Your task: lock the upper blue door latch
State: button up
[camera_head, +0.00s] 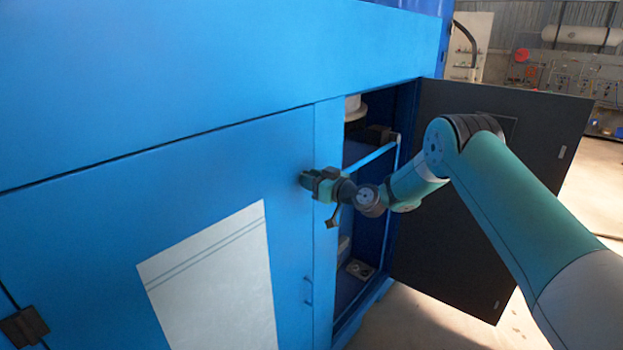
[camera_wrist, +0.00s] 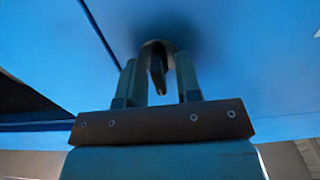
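The upper latch (camera_wrist: 157,72) is a dark, narrow handle on a round base on the blue door face (camera_wrist: 235,60), close to the door's edge seam. In the wrist view the fingers of my gripper (camera_wrist: 158,82) stand one on each side of the handle, with a gap on both sides. My gripper is open around the latch and not closed on it. In the head view my gripper (camera_head: 312,182) is at the right edge of the closed blue door (camera_head: 120,215), and it hides most of the latch.
A dark door (camera_head: 450,250) stands open at the right, beside an open compartment (camera_head: 365,150) with a light blue bar. My arm reaches past this opening. A small blue handle (camera_head: 308,290) sits lower on the closed door. A black fitting (camera_head: 22,327) is at the lower left.

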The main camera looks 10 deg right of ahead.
grip_shut()
jog(key=shift+m+b, duration=0.3)
jog(key=shift+b, duration=0.15)
jog(key=m+b, duration=0.2)
jog(key=b, duration=0.1)
jog(key=shift+d+f, duration=0.1)
jog(key=shift+f, duration=0.1)
jog(key=m+b, duration=0.4)
jog(key=m, duration=0.1)
jog(key=shift+r, duration=0.1)
jog(key=m, duration=0.5)
jog(key=m+b, duration=0.1)
jog(key=m, duration=0.4)
jog(key=shift+w+d+b, duration=0.15)
jog(key=shift+b, duration=0.15)
jog(key=shift+m, duration=0.3)
